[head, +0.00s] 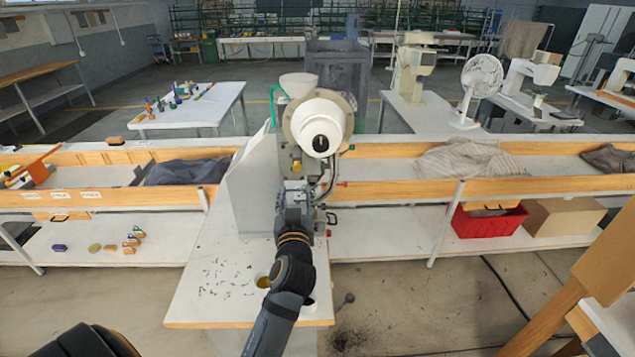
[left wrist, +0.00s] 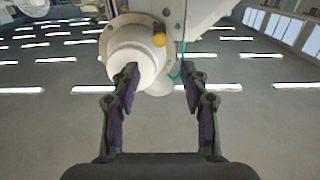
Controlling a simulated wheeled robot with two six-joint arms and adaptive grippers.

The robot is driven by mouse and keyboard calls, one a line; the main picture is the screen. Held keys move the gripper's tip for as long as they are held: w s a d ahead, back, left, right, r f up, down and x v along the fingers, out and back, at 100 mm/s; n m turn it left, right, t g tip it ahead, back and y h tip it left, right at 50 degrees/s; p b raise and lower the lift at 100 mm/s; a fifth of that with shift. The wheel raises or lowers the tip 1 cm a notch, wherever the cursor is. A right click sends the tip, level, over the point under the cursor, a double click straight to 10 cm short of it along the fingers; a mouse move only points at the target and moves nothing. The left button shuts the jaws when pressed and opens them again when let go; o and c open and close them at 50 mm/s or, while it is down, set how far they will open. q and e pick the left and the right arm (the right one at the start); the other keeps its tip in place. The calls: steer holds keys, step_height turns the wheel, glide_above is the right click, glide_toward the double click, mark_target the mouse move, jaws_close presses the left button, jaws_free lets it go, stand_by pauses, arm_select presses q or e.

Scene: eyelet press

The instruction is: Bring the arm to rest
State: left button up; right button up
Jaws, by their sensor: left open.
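The eyelet press (head: 262,185) stands at the middle of the bench, with a round white motor housing (head: 318,122) on top. My left gripper (head: 293,188) is upright in front of the press, its fingertips just below the housing in the picture. In the left wrist view the gripper (left wrist: 160,85) is open with nothing between its fingers. The white housing (left wrist: 138,52) shows beyond the fingertips, partly behind the left finger. I cannot tell the exact gap between fingers and press. My right gripper is not in view.
The press's white worktop (head: 215,285) has small dark bits scattered on it. A long wood-edged bench (head: 400,190) runs behind, with grey cloth (head: 465,160) on it. A red crate (head: 487,222) and a cardboard box (head: 562,217) sit on the lower shelf. Floor at front right is mostly open.

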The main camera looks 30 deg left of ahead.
arm_select(q)
steer(key=s+f+m+g+h, duration=0.25)
steer(key=s+f+g, duration=0.2)
steer(key=f, duration=0.65)
steer(key=s+d+f+m+g+h, duration=0.2)
steer(key=s+d+f+g+h, duration=0.15)
steer(key=s+f, duration=0.35)
steer(key=s+d+f+m+g+h, duration=0.3)
steer(key=s+d+f+g, duration=0.15)
steer(key=s, duration=0.45)
step_height(320, 180, down, 30)
steer(key=s+a+b, duration=0.1)
steer(key=a+b, duration=0.1)
steer(key=b, duration=0.3)
steer(key=s+a+f+g+b, duration=0.1)
steer(key=s+f+b, duration=0.4)
steer(key=s+f, duration=1.5)
step_height(320, 180, down, 4)
steer(key=shift+a+r+n, duration=0.15)
steer(key=shift+a+n, duration=0.2)
